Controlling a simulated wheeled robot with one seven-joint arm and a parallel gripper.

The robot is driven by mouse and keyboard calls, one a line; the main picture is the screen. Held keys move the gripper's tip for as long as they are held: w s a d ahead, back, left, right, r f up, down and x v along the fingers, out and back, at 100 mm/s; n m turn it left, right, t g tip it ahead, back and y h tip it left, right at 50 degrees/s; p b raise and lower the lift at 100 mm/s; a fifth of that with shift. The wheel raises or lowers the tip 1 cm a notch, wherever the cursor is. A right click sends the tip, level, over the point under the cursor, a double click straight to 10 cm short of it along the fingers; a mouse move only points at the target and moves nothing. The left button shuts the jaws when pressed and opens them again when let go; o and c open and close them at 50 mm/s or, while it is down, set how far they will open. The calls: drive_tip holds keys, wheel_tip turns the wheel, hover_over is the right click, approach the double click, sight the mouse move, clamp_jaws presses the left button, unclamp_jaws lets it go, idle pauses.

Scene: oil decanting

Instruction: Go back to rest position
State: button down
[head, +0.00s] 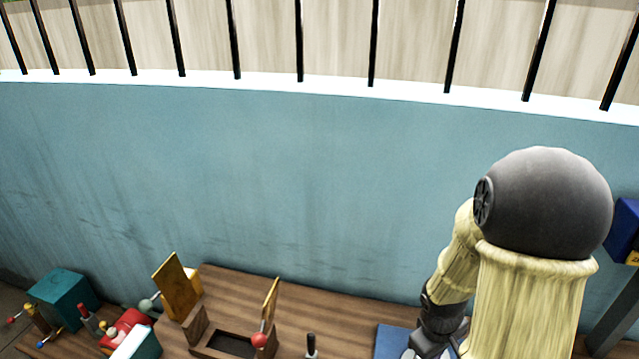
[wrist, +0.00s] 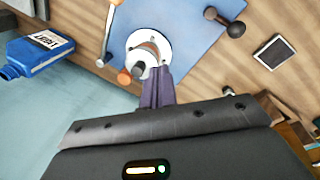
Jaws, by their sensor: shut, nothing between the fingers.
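My gripper (wrist: 158,88) shows in the wrist view with its dark purple fingers together and nothing held between them. The fingers overlap the lower edge of a white round fitting (wrist: 134,42) with a brown inside, on a blue mat (wrist: 190,50); I cannot tell whether they touch it. In the head view my arm comes down at the right over the blue mat (head: 388,343), and the fingertips are not clear there. A blue bottle with a white label (wrist: 42,62) shows at the left of the wrist view.
On the wooden table (head: 330,310) stand an open wooden box (head: 200,352) with raised flaps and a teal box (head: 62,300). A dark-knobbed handle (wrist: 236,29), an orange-tipped rod (wrist: 124,77) and a dark framed square (wrist: 273,52) lie near the gripper. A blue wall (head: 250,180) rises behind.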

drive_tip(key=s+a+r+m+t+y+b, duration=0.1)
drive_tip(key=a+r+m, duration=0.3)
drive_tip(key=a, duration=0.5)
drive_tip(key=shift+s+a+m+t+y+b, duration=0.3)
drive_tip(key=shift+s+m+t+y+b, duration=0.1)
drive_tip(key=shift+s+m+b, duration=0.4)
